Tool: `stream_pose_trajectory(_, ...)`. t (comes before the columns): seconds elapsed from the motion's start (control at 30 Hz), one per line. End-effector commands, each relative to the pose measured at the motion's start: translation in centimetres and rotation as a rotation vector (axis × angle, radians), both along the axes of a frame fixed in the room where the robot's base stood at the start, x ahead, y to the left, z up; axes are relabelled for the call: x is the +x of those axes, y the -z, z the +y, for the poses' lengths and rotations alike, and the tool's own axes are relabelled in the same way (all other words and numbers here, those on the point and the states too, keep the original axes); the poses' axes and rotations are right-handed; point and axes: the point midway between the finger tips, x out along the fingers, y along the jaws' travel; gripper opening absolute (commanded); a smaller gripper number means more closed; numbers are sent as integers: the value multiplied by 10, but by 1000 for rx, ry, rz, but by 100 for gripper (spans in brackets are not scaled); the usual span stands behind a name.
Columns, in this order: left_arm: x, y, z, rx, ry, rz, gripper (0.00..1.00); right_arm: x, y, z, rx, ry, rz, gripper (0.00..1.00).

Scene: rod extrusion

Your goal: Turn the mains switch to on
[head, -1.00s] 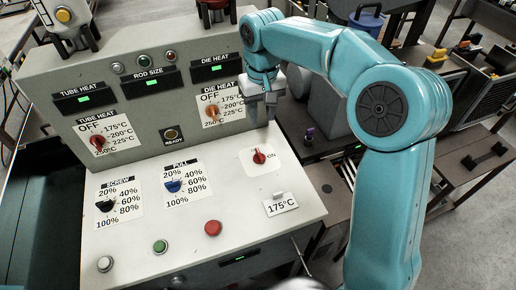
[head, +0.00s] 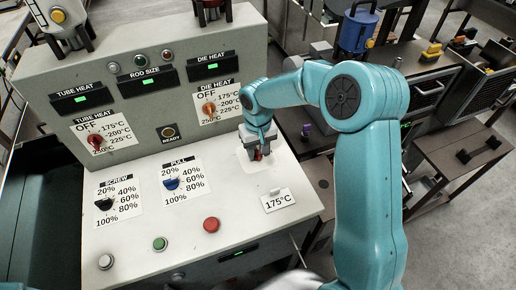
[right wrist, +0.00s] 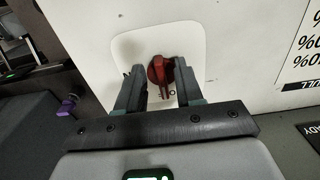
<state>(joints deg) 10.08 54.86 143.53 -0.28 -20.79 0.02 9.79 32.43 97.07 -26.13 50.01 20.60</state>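The mains switch is a red knob on a white plate on the sloped panel, right of the pull dial. In the head view the knob (head: 259,155) is mostly hidden by my right gripper (head: 255,156). In the right wrist view the red knob (right wrist: 161,74) shows between the two fingertips of my right gripper (right wrist: 157,85), its grip slightly tilted. The fingers stand apart on either side of it, and I cannot tell whether they touch it. Lettering below the knob is partly covered. My left gripper is out of view.
A 175°C card (head: 277,201) stands on the panel near the switch. A red button (head: 211,224), a green button (head: 160,243) and the blue pull dial (head: 172,183) lie to the left. The upright panel with the die heat knob (head: 209,108) rises behind.

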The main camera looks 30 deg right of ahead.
Motion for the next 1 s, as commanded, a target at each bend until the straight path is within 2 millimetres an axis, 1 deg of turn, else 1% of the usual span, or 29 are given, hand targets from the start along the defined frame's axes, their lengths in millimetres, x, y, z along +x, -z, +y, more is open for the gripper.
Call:
stream_pose_trajectory(0.13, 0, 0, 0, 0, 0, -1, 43, 0, 0, 0, 0, 0, 0, 36)
stream_pose_trajectory(0.17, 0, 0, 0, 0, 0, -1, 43, 0, 0, 0, 0, 0, 0, 30)
stream_pose_trajectory(0.2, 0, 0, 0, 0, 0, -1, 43, 0, 0, 0, 0, 0, 0, 17)
stream_pose_trajectory(0.23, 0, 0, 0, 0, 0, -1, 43, 0, 0, 0, 0, 0, 0, 7)
stream_pose_trajectory(0.27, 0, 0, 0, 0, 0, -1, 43, 0, 0, 0, 0, 0, 0, 0)
stream_pose_trajectory(0.5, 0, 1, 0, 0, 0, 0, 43, 0, 0, 0, -1, 2, 0, 0)
stream_pose_trajectory(0.67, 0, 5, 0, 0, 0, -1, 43, 0, 1, 0, 0, 29, 0, 0)
stream_pose_trajectory(0.87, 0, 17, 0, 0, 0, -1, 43, 1, 2, 1, -1, 126, -3, 0)
stream_pose_trajectory(1.0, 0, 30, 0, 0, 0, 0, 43, 2, 3, 2, -1, 238, -4, 0)
